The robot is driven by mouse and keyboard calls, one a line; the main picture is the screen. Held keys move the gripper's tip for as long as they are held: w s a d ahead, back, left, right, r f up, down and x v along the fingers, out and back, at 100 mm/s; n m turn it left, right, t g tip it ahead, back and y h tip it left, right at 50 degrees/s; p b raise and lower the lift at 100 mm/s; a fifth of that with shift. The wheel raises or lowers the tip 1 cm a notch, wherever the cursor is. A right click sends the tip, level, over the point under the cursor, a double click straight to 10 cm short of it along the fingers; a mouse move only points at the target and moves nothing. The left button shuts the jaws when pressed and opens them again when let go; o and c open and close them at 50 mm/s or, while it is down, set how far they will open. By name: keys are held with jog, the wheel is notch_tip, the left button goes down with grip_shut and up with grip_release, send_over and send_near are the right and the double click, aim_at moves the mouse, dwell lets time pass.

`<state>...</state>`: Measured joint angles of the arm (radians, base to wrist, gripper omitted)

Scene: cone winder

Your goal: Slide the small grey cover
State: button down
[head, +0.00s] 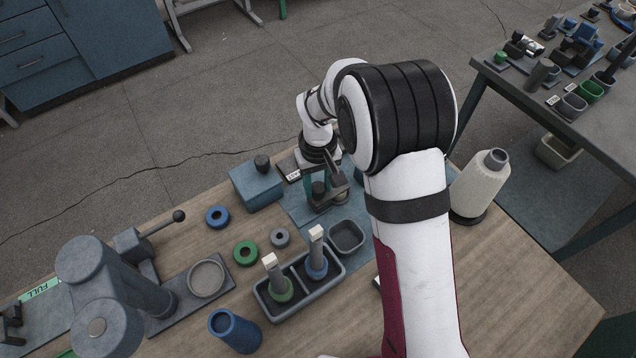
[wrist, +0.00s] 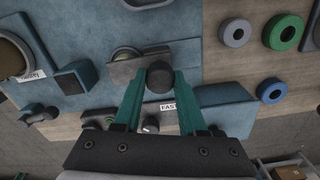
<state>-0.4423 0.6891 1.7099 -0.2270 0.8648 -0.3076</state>
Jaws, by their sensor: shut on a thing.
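The small grey cover (wrist: 122,74) is a flat plate on the blue panel in the wrist view. A dark round knob (wrist: 159,77) stands at its right part. My gripper (wrist: 160,82) has its two teal fingers closed on this knob, one on each side. A round, greenish-rimmed part (wrist: 126,54) shows partly at the plate's far edge. A label reading FAST (wrist: 168,106) lies just below the knob, between the fingers. In the head view my gripper (head: 318,188) is low over the blue panel, and the cover is mostly hidden there.
A blue box (head: 257,187) with a black knob stands left of my gripper. Blue (head: 217,216), green (head: 245,254) and grey (head: 280,238) rings lie on the wooden table. A two-compartment tray (head: 300,309) is in front. A pale cone (head: 478,185) stands right of my arm.

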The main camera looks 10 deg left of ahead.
dwell(0.4)
jog(key=shift+s+a, duration=1.9)
jog(key=shift+a, duration=0.1)
jog(key=shift+c, duration=2.3)
grip_release()
jog(key=shift+r, duration=0.1)
notch_tip(320, 180, up, 16)
jog(key=shift+d, duration=0.1)
